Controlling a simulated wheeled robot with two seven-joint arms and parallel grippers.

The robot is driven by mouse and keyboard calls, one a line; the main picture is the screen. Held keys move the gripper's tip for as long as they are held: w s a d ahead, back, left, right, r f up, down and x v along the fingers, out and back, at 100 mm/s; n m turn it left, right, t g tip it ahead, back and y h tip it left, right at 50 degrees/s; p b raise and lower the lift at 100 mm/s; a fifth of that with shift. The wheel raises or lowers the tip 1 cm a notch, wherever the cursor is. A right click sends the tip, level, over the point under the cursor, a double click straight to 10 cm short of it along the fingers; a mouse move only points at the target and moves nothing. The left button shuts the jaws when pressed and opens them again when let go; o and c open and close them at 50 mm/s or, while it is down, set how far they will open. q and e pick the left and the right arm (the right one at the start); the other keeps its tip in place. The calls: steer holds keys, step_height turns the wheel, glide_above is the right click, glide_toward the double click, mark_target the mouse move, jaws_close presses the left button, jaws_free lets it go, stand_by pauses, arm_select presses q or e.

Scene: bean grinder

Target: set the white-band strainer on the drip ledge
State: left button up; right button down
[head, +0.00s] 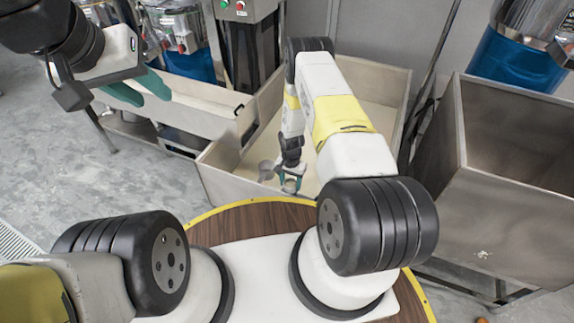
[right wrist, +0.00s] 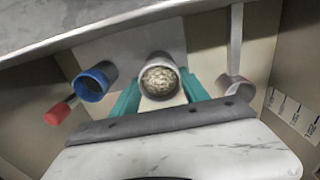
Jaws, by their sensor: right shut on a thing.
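My right gripper (right wrist: 158,90) has its teal fingers shut on a round cup with a white rim (right wrist: 141,84), apparently the white-band strainer. A grainy tan surface shows inside its mouth. In the head view, my right gripper (head: 291,183) reaches down into the pale bin, and the arm partly hides what it holds. A blue-rimmed cup with a red handle (right wrist: 95,84) is left of the held cup, and a grey long-handled cup (right wrist: 236,84) is to its right. My left gripper (head: 150,94) is empty, its teal fingers apart, at upper left. I cannot clearly identify the drip ledge.
The pale bin (head: 222,178) has raised walls around my right gripper. A grey edge (right wrist: 100,27) crosses the top of the right wrist view. A tall metal bin (head: 505,215) stands at right. The floor (head: 60,150) at left is clear.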

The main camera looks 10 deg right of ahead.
mark_target(289, 184)
steer(key=shift+f, duration=2.2)
steer(key=c, duration=0.6)
jaws_free()
steer(key=shift+f, duration=0.15)
